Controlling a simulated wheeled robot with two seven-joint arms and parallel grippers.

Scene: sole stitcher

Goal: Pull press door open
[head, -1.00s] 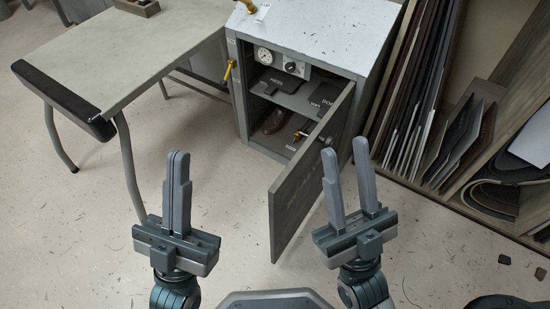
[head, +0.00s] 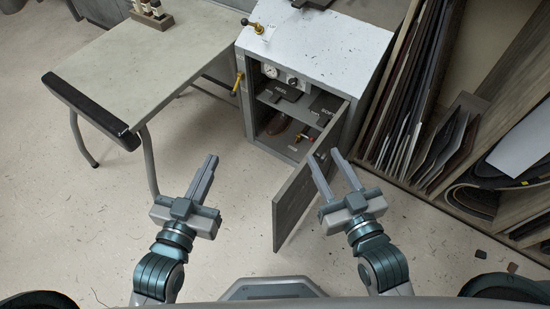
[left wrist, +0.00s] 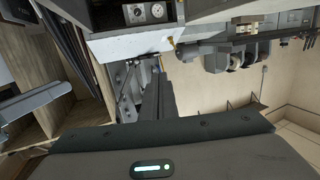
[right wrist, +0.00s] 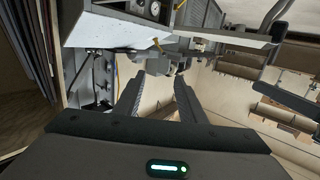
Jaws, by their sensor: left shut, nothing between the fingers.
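The press (head: 310,45) is a grey cabinet with a speckled white top. Its grey door (head: 296,205) stands swung well out towards me, and the inside shows. A dark shoe-like item (head: 277,125) lies on the lower shelf, with dark plates above. My left gripper (head: 209,157) is shut and empty, left of the door and apart from it. My right gripper (head: 322,153) is open, with nothing between its fingers, at the door's right side. Its left finger overlaps the door in the head view; I cannot tell whether they touch. The open fingers also show in the right wrist view (right wrist: 158,90).
A table (head: 155,65) with a black front edge stands at the left. A rack of upright sheets (head: 415,105) is close on the right of the press. The speckled floor (head: 235,235) in front is clear apart from small scraps at the right.

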